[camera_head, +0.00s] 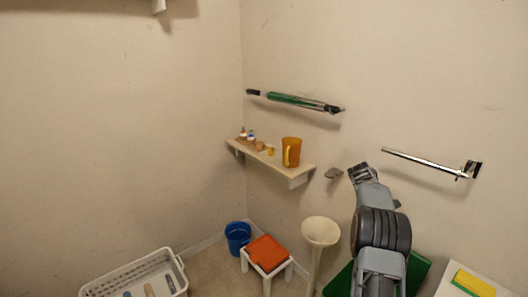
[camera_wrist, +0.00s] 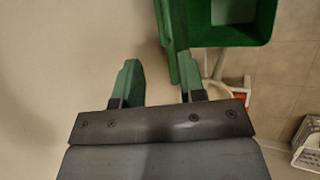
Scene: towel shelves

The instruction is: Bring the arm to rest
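My arm (camera_head: 381,235) reaches up from the lower right in the head view. My gripper (camera_head: 361,170) is at its upper end, in front of the wall and to the right of the shelf. I see nothing held.
A wall shelf (camera_head: 270,160) holds an orange mug (camera_head: 291,152) and small items. A green bin (camera_wrist: 238,40) lies beyond the right finger. Below stand a stool (camera_head: 268,254), blue bucket (camera_head: 238,238) and white basket (camera_head: 135,277).

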